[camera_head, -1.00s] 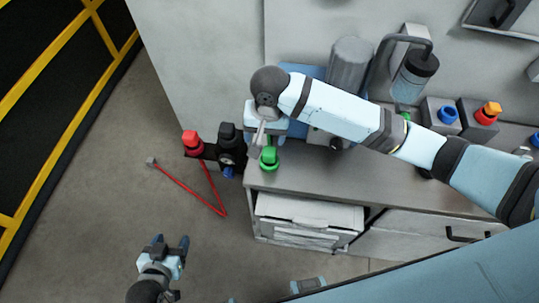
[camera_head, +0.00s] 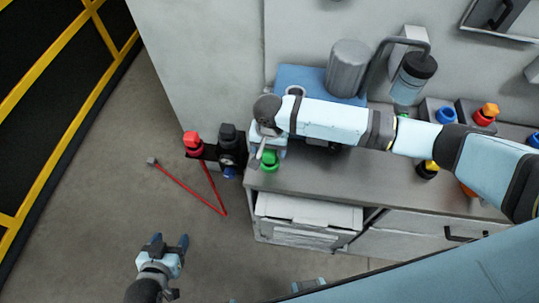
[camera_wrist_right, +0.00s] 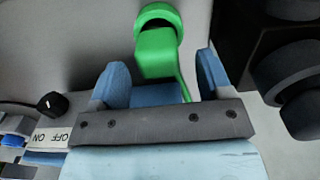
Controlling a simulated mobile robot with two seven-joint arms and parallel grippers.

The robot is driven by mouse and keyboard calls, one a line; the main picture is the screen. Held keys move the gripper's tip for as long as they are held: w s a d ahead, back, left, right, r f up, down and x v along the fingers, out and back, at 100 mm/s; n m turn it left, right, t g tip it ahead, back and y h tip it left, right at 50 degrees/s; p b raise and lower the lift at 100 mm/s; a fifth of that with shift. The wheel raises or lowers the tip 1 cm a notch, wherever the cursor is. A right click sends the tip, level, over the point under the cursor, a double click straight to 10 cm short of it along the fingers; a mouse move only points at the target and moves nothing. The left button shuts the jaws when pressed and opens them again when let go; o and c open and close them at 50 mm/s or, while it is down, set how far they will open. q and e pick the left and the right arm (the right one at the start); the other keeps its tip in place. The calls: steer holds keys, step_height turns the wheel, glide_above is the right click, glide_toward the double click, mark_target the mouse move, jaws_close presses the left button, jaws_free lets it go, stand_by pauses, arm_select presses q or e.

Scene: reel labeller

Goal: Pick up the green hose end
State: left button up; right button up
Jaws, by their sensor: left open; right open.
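The green hose end (camera_head: 269,160) stands at the left end of the grey counter. In the right wrist view the green hose end (camera_wrist_right: 157,48) shows a round cap and a narrower part that reaches toward the space between my fingers. My right gripper (camera_head: 262,150) is open right beside it; its fingers (camera_wrist_right: 158,82) stand to either side of the green part's lower end in the wrist view. I cannot tell whether they touch it. My left gripper (camera_head: 170,244) is open and empty, low over the floor at the lower left.
A red fitting (camera_head: 193,144) with a red hose (camera_head: 187,190) hanging to the floor and a black fitting (camera_head: 228,140) sit left of the counter (camera_head: 340,180). A grey cylinder (camera_head: 348,68) stands behind my right arm. Several coloured fittings stand at the right.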

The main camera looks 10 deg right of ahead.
mark_target(270, 153)
step_height(270, 153, down, 3)
steer(key=shift+f, duration=0.15)
steer(key=shift+c, duration=0.2)
steer(key=c, duration=1)
step_height(270, 153, up, 20)
steer(key=shift+r+b, duration=0.1)
steer(key=shift+b, duration=0.4)
